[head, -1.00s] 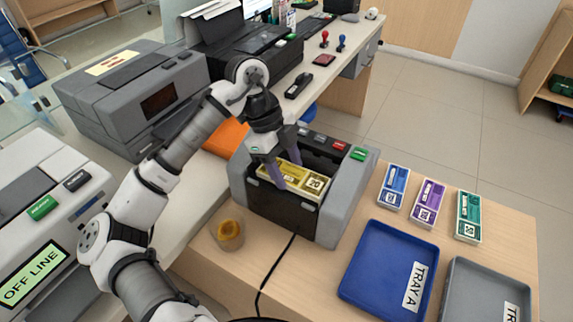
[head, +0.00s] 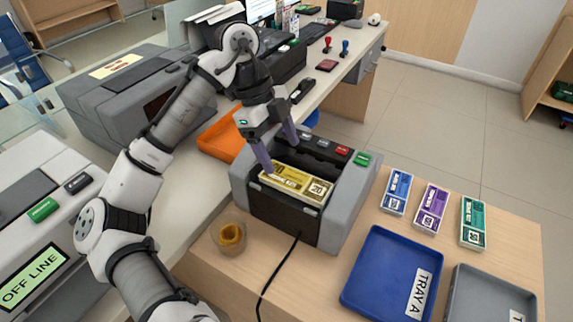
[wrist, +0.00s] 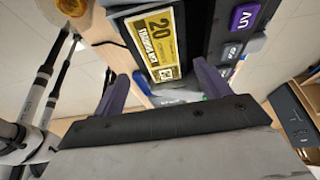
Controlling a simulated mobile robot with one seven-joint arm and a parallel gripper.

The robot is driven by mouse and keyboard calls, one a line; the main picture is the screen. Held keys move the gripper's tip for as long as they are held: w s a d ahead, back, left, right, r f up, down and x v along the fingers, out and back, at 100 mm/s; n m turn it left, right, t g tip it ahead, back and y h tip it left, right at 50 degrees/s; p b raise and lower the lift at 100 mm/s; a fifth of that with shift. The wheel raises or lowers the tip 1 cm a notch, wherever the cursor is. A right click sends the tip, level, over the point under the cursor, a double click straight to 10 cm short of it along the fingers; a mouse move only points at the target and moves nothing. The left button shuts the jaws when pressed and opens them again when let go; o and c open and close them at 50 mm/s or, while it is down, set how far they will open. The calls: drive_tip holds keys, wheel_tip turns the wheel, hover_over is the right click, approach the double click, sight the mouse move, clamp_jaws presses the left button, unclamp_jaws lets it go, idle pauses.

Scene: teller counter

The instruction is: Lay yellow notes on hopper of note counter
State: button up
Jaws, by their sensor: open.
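The yellow notes (head: 296,184), a bundle marked 20, lie on the hopper of the grey and black note counter (head: 349,205). In the wrist view the yellow notes (wrist: 155,44) rest on the dark counter (wrist: 203,30). My gripper (head: 279,153) is open and empty, with its two purple fingers spread.
Blue (head: 396,192), purple (head: 431,209) and green (head: 473,222) note bundles lie right of the counter. A blue tray (head: 352,290) and a grey tray (head: 462,300) are in front. An orange tray (head: 222,140) is behind, and a cup with rubber bands (head: 231,237) stands at left.

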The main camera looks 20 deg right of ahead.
drive_tip(key=v, duration=0.5)
drive_tip(key=shift+r, duration=0.35)
